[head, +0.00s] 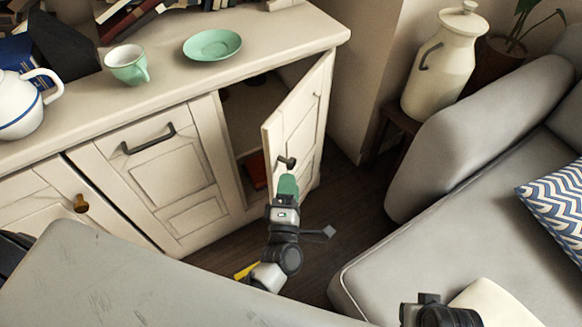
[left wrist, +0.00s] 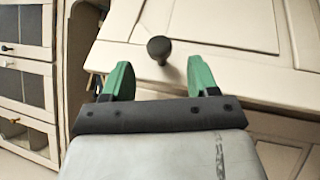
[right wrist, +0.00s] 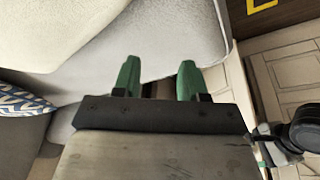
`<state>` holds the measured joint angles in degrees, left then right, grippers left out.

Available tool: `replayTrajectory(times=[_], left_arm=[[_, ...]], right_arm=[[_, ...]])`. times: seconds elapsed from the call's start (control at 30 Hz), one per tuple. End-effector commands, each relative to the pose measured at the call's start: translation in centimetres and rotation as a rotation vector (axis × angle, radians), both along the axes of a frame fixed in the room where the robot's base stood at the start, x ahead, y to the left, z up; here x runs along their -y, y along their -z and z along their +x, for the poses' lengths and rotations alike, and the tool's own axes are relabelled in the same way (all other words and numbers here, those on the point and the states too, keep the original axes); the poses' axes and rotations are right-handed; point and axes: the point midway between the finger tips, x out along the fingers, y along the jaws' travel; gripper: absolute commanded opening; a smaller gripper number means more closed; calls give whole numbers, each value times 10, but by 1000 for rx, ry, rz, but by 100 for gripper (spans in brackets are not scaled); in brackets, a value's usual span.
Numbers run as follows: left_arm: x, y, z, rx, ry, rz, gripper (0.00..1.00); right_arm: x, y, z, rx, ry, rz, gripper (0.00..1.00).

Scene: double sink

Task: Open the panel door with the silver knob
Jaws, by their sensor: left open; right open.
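The panel door (head: 302,125) is the right-hand cream door of the low cabinet; it stands partly open, swung outward. Its small round knob (head: 287,162) looks dark rather than silver. My left gripper (head: 288,183), with green fingers, is at the door's outer face, just below the knob. In the left wrist view the knob (left wrist: 160,48) shows just beyond and between the two spread fingertips, not gripped. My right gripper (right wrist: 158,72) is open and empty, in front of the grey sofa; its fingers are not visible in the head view.
The grey sofa (head: 460,225) bounds the right side. A drawer-like front with a bar handle (head: 148,139) and a door with a brass knob (head: 81,203) lie left. A cup (head: 127,65) and saucer (head: 212,45) stand on top. A strip of dark floor (head: 345,205) is free.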

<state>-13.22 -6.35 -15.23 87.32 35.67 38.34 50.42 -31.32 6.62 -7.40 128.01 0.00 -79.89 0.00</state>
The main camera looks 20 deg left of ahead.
Motion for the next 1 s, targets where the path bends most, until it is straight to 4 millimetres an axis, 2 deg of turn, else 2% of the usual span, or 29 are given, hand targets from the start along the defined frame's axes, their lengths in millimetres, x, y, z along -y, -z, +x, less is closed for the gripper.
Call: replayTrajectory(times=[0.1,0.23,0.6,0.83,1.0], left_arm=[[4,5,-22,-2,0,-1,59],[7,9,-37,0,1,0,59],[9,11,-44,1,0,0,59],[12,11,-41,-46,50,66,26],[22,17,-38,-184,192,272,0]], right_arm=[[0,4,0,-9,0,-1,43],[0,5,1,-6,-1,0,43],[-1,4,3,-1,-1,2,43],[-2,5,1,-4,-3,2,43],[-1,5,1,-4,-1,1,43]])
